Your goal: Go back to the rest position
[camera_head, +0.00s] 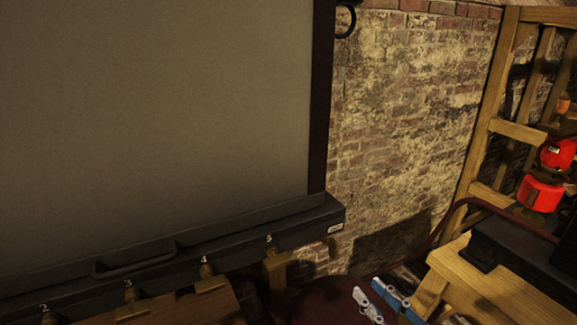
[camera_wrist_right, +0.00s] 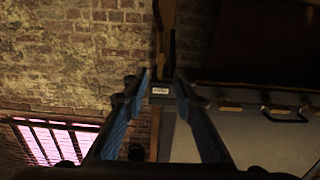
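My right gripper (camera_head: 370,288) shows at the bottom of the head view, right of centre, with its blue-padded fingers in front of the dark lower area. In the right wrist view its two blue fingers (camera_wrist_right: 161,76) stand apart with nothing between them, so it is open and empty. My left gripper is in neither view. No battery jars show in either view.
A large grey panel (camera_head: 150,110) with a dark frame fills the left. Its ledge (camera_head: 225,233) bears numbers and wooden knobs. A brick wall (camera_head: 400,120) stands behind. A wooden rack (camera_head: 486,110), red objects (camera_head: 541,194) and a wooden bench (camera_head: 480,285) are at right.

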